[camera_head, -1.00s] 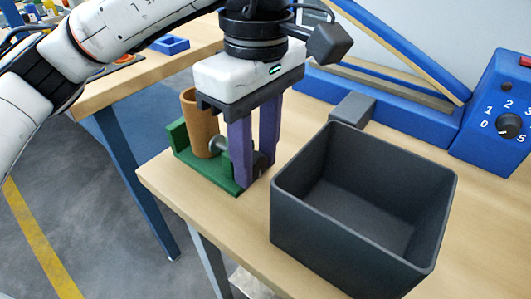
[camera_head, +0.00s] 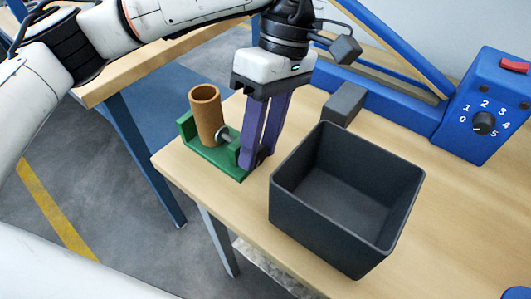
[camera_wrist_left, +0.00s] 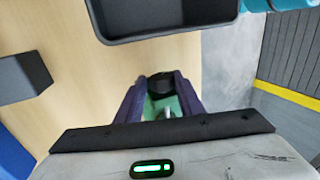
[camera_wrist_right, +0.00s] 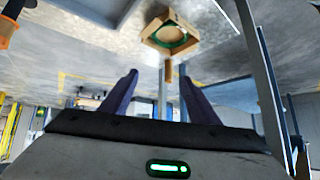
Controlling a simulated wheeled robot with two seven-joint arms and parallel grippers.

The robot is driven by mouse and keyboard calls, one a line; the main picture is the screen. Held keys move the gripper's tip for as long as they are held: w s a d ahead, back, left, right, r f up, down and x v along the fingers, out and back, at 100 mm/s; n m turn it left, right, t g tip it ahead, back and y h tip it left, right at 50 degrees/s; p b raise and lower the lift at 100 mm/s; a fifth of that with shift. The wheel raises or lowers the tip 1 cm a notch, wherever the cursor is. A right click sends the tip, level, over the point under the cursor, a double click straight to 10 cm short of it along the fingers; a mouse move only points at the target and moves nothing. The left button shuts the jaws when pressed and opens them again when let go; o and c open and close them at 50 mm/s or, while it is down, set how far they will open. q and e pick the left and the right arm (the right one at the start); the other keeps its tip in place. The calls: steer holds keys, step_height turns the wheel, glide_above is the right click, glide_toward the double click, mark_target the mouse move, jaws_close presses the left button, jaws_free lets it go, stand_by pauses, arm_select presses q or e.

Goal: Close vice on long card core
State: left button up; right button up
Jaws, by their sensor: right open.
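The green vice (camera_head: 218,157) stands near the table's left edge with the brown card core (camera_head: 207,115) upright in it. The vice's round grey pressing end (camera_head: 222,134) is beside the core's right side; whether they touch is unclear. My left gripper (camera_head: 256,158), with purple fingers, reaches down at the vice's right end. In the left wrist view a black handle (camera_wrist_left: 160,86) sits between its fingertips, which appear closed on it. The green vice (camera_wrist_left: 165,106) shows in part behind the fingers. My right gripper (camera_wrist_right: 159,78) is open and empty, away from the vice.
A dark open bin (camera_head: 345,195) stands just right of my left gripper and looks empty. A dark grey block (camera_head: 344,103) is behind it. A blue machine with a dial (camera_head: 486,122) stands at the right. The front left table edge is close to the vice.

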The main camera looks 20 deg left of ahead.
arm_select(q)
steer(key=shift+f, duration=0.55)
steer(key=t+b, duration=0.1)
steer(key=b, duration=0.1)
steer(key=t+b, duration=0.1)
steer(key=b, duration=0.2)
steer(key=shift+s+a+f+h, duration=0.2)
steer(key=shift+f+h, duration=0.1)
steer(key=shift+h, duration=0.1)
steer(key=shift+r+t+b, duration=0.2)
steer(key=shift+t+b, duration=0.25)
steer(key=shift+t, duration=0.15)
steer(key=shift+r, duration=0.45)
